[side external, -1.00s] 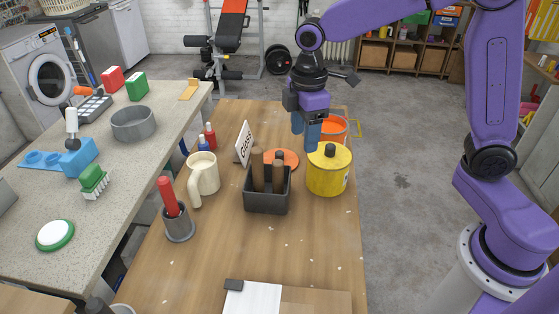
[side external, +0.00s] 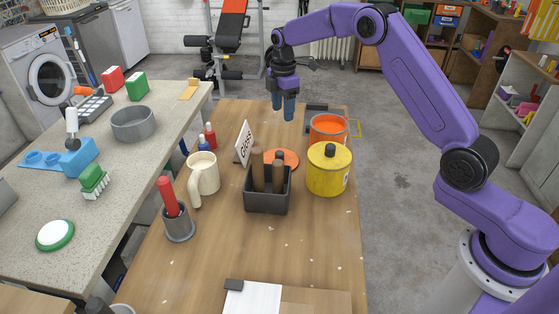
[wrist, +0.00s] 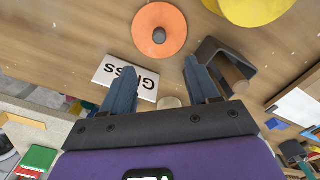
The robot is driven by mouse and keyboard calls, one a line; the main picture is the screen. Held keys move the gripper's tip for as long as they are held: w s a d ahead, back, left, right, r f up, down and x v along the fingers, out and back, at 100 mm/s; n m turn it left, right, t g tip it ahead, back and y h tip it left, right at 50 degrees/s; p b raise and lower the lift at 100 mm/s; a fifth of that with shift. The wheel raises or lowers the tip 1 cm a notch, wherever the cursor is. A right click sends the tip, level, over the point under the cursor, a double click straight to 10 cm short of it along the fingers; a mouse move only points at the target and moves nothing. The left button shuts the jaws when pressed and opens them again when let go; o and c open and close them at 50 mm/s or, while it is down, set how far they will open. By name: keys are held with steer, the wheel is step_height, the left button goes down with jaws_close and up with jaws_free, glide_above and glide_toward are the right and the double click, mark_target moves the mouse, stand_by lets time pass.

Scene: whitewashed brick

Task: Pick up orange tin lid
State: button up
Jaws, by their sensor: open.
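The orange tin lid (side external: 284,158) lies flat on the wooden table, partly hidden behind the dark box of wooden-handled items. In the wrist view the orange lid (wrist: 160,29) shows as a disc with a dark round knob at its centre. An open orange tin (side external: 328,129) stands behind the yellow lidded tin (side external: 329,170). My gripper (side external: 284,117) is open and empty, pointing down above the far part of the table, beyond the lid. In the wrist view my gripper's two fingers (wrist: 163,88) are apart, with the lid past their tips.
The dark box (side external: 268,192) stands just in front of the lid. A white "Glass" sign (side external: 244,143) stands to its left, with a cream mug (side external: 203,174) nearby. The table's far end is mostly clear.

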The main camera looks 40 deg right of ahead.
glide_above(281, 152)
steer(key=f, duration=1)
steer(key=shift+s+d+f, duration=0.15)
steer(key=shift+d+f, duration=0.05)
steer(key=shift+w+a+f, duration=0.1)
steer(key=shift+w+f, duration=0.05)
steer(key=shift+f, duration=1.45)
steer(key=shift+w+a+f, duration=0.1)
steer(key=shift+f, duration=1.45)
jaws_close()
